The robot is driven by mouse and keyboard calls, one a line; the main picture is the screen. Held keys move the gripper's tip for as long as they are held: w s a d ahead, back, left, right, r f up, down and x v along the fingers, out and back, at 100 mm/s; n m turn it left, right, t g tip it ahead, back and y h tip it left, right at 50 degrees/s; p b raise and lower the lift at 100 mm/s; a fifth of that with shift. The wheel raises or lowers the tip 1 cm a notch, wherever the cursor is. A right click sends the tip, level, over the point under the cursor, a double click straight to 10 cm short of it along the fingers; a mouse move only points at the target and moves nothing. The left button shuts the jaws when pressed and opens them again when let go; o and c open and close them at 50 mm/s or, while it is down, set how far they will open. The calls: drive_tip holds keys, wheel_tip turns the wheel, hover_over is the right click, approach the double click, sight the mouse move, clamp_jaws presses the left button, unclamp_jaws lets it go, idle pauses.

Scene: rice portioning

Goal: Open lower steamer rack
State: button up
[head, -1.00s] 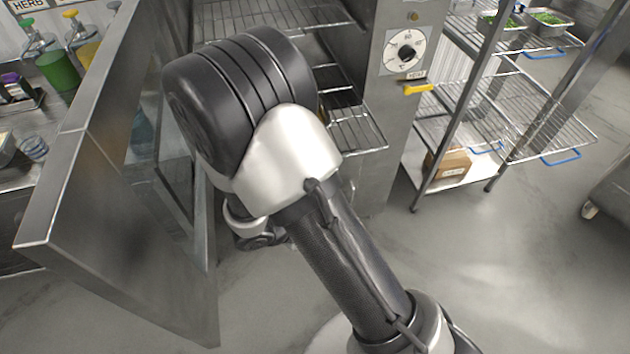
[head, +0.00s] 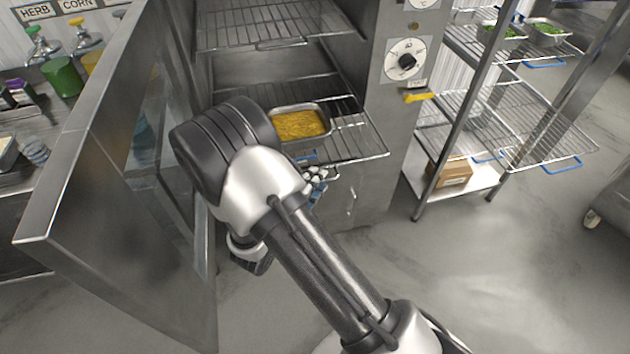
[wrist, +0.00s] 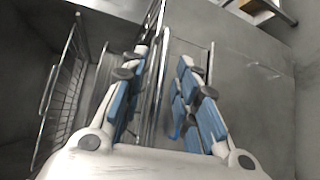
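The steamer's lower rack (head: 365,143) stands out past the front of the cabinet in the head view. It carries a metal tray of yellow food (head: 300,124). My gripper (head: 318,182) is at the rack's front edge in the head view, mostly hidden behind my arm. In the wrist view, its blue-padded fingers (wrist: 162,65) are apart, with metal bars (wrist: 156,88) showing between them. Nothing looks clamped. Contact with the rack cannot be made out. A wire grid (wrist: 68,92) shows left of the fingers.
The steamer door (head: 95,150) stands open on the left. The upper rack (head: 280,22) is above the lower one. The floor in front is clear.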

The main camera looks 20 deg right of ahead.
drive_tip(key=shift+w+d, duration=0.1)
drive_tip(key=shift+w, duration=0.05)
drive_tip(key=shift+c, duration=0.3)
clamp_jaws()
idle(0.5)
